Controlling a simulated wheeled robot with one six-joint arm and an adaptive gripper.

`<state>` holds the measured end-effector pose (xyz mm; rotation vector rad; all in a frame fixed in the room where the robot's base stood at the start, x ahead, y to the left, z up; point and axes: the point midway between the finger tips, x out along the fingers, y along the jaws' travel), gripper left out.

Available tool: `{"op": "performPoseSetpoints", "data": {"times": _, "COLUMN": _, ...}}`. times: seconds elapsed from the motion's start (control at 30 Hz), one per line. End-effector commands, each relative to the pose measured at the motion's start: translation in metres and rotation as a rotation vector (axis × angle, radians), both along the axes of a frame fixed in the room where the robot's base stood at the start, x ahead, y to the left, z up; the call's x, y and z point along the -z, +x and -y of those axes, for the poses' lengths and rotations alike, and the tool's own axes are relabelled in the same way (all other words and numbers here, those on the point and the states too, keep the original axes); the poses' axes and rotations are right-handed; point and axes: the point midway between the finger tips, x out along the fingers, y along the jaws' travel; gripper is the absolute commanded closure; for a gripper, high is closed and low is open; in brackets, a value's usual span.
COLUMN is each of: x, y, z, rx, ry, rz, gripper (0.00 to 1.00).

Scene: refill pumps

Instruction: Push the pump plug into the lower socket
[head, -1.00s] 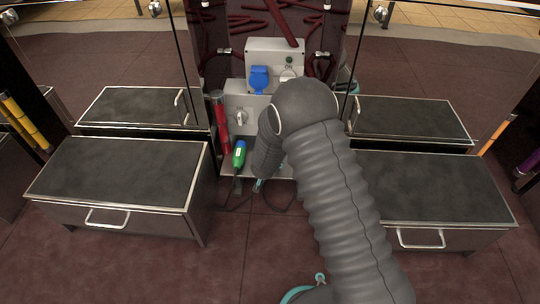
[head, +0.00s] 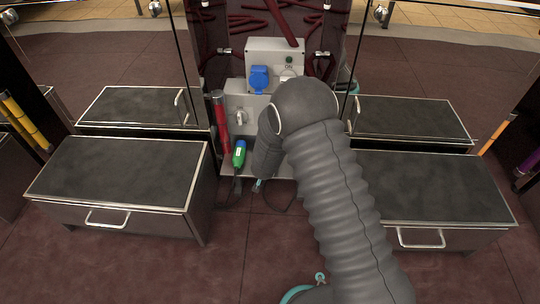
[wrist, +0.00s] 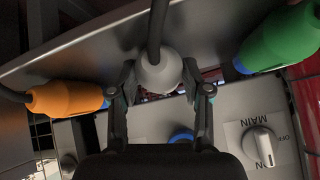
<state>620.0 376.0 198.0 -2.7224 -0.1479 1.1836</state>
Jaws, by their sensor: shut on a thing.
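In the wrist view my gripper (wrist: 162,84) is shut on a rounded light-grey plug (wrist: 161,68), one finger on each side. A dark cable runs from the plug toward the top of the picture. A blue round part (wrist: 181,135), partly hidden behind my gripper, shows on the grey panel beyond; it may be the lower socket. I cannot tell whether the plug touches it. In the head view my arm hides the gripper, the held plug and the lower socket area. A blue-covered socket (head: 259,79) is on the upper box.
An orange plug (wrist: 64,98) is left and a green plug (wrist: 280,40) right of my gripper; the green one also shows in the head view (head: 239,154). A white MAIN knob (wrist: 263,144) is on the panel. Drawer cabinets (head: 120,172) flank the station.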

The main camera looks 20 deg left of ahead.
Motion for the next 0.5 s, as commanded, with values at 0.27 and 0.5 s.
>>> {"op": "performPoseSetpoints", "data": {"times": 0.27, "x": 0.002, "y": -0.011, "z": 0.003, "rx": -0.001, "ry": -0.003, "rz": -0.004, "gripper": 1.0}}
{"op": "performPoseSetpoints", "data": {"times": 0.5, "x": 0.003, "y": -0.019, "z": 0.005, "rx": -0.001, "ry": -0.002, "rz": -0.006, "gripper": 1.0}}
